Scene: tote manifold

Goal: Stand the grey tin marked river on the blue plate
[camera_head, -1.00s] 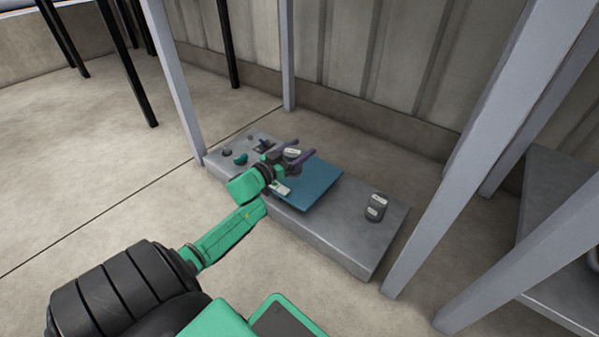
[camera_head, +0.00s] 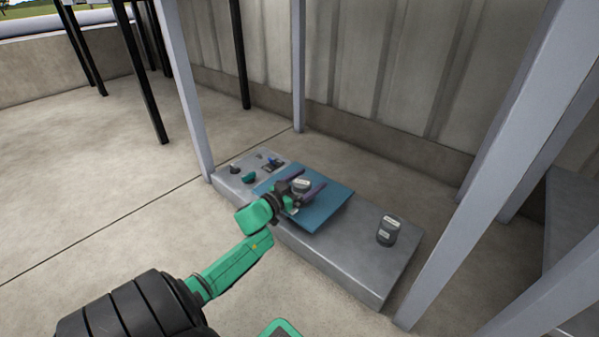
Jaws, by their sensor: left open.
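The blue plate (camera_head: 325,212) lies flat on a low grey platform. A grey tin with a pale label (camera_head: 302,185) is upright over the plate, between the fingers of my left gripper (camera_head: 307,183). The fingers are open on either side of it. The gripper hides part of the tin and its base, so contact with the plate is hard to tell. Another dark grey tin with pale labels (camera_head: 388,231) stands on the platform to the right of the plate. The writing on both tins is too small to read. My right gripper is out of view.
The low grey platform (camera_head: 350,262) carries a green knob-like part (camera_head: 249,178) and a blue-and-dark part (camera_head: 273,164) at its far left end. Grey posts (camera_head: 480,170) rise around it. A wall stands behind. Concrete floor is clear at left.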

